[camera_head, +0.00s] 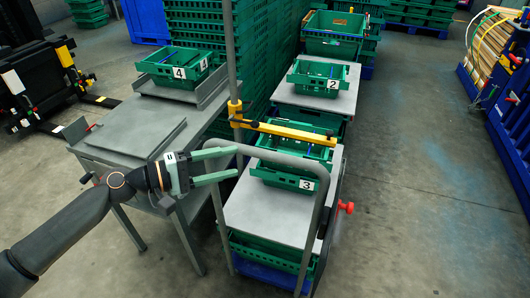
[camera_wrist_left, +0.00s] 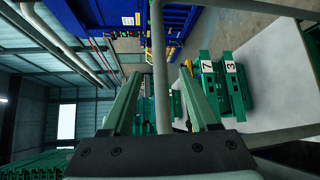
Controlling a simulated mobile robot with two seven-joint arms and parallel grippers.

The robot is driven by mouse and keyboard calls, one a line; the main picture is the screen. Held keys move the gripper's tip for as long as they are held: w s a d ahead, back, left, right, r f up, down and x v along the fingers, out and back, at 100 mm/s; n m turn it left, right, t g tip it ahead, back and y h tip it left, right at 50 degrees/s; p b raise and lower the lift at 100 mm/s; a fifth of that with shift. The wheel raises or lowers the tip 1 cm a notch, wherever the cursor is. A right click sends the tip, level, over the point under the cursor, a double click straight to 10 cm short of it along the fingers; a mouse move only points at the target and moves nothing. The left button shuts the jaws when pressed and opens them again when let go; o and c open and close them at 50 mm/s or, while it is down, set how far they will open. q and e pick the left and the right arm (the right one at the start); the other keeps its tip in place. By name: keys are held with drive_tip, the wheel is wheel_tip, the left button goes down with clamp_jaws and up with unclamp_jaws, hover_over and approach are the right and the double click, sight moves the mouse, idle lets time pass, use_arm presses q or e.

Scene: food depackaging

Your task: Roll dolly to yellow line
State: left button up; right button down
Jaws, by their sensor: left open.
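The dolly (camera_head: 262,212) is a cart with a grey top, a bent grey tube handle (camera_head: 327,198) and green crates below on a blue base. My left gripper (camera_head: 236,164) is open at the left side of the handle. In the left wrist view the grey handle tube (camera_wrist_left: 159,70) runs between the two spread fingers, with gaps beside it. A green crate labelled 3 (camera_head: 290,177) sits on the dolly top. I cannot clearly make out a yellow line on the floor; a yellow bar (camera_head: 290,131) crosses above the crate. My right gripper is out of view.
A grey table (camera_head: 125,135) with a crate labelled 4 (camera_head: 178,68) stands left of the dolly. A second grey-topped cart (camera_head: 318,103) with crate 2 stands behind. Stacked green crates fill the back. The concrete floor (camera_head: 420,190) to the right is clear up to a blue rack.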

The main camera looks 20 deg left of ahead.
sight(258, 156)
use_arm(q)
drive_tip(key=p+x, duration=0.2)
drive_tip(key=x, duration=0.5)
drive_tip(key=shift+w+d, duration=0.3)
drive_tip(key=shift+w, duration=0.05)
drive_tip(key=shift+x, duration=0.8)
drive_tip(key=shift+f, duration=0.1)
clamp_jaws()
idle(0.3)
